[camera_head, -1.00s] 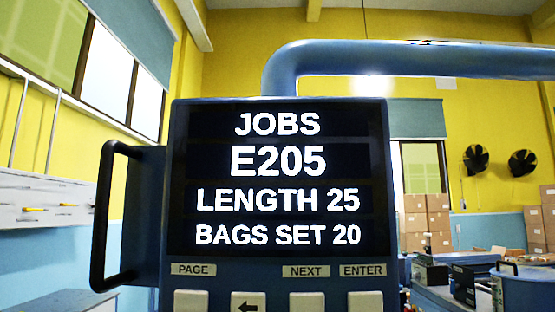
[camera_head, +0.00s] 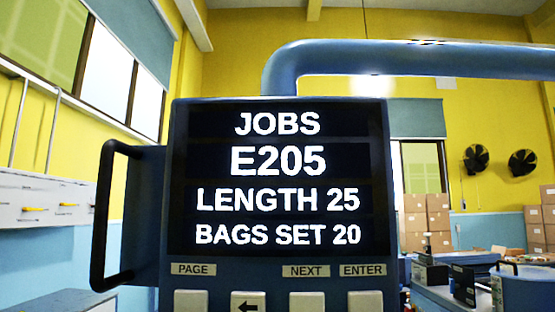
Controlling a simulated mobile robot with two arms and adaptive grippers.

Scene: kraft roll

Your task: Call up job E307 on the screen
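The screen (camera_head: 278,180) is on a dark blue panel facing me in the middle of the head view. It reads JOBS, E205, LENGTH 25, BAGS SET 20. Below it are labels PAGE (camera_head: 193,269), NEXT (camera_head: 305,271) and ENTER (camera_head: 362,270). Under them is a row of pale buttons: the PAGE button (camera_head: 191,301), a left-arrow button (camera_head: 248,303), the NEXT button (camera_head: 307,302) and the ENTER button (camera_head: 365,302). The buttons are cut off by the bottom edge. Neither of my grippers is in view.
A dark handle (camera_head: 103,215) sticks out from the panel's left side. A thick blue pipe arm (camera_head: 420,60) runs from above the panel to the right. Cardboard boxes (camera_head: 428,220) and a bench with equipment stand behind at right.

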